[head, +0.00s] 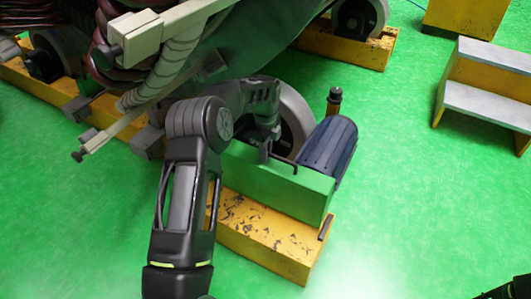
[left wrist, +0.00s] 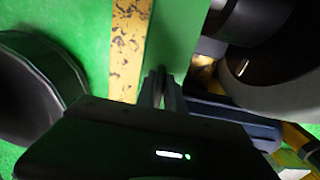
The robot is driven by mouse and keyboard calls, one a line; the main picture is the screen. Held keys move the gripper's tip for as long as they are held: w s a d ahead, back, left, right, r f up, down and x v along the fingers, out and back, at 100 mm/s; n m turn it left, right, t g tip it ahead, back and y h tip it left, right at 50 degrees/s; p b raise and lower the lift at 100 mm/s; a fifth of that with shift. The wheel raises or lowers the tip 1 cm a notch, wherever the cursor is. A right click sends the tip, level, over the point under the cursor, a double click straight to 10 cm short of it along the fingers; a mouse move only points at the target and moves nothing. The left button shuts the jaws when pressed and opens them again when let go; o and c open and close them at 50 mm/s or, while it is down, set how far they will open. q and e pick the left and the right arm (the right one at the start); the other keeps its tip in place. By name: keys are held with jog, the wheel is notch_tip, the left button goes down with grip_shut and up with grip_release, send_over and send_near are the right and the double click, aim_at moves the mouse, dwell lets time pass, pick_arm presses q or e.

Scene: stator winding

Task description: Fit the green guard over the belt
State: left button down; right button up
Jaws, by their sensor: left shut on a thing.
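The green guard (head: 285,190) is a long box-like cover above the worn yellow base (head: 262,238), beside the dark blue ribbed motor (head: 328,150). I cannot tell whether it rests there or is held slightly above. My left gripper (head: 266,154) is at the guard's top, by a thin dark handle. In the left wrist view its fingers (left wrist: 162,84) are closed together at the green guard (left wrist: 180,35); the gripped part is mostly hidden between them. The belt does not show.
A grey roller wheel (head: 294,118) stands behind the guard, under the large green machine body (head: 265,45). Pale bars and hoses hang at the upper left. A grey-topped yellow step (head: 485,85) stands at the right. The green floor in front is clear.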

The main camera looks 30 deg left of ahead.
pick_arm(q)
jog(key=shift+f+b, duration=0.45)
jog(key=shift+f, duration=0.75)
dwell(0.8)
jog(key=c, duration=1.4)
grip_release()
jog(key=shift+o, duration=0.2)
jog(key=shift+f, duration=0.15)
notch_tip(320, 180, up, 8)
jog(key=shift+p, duration=1.25)
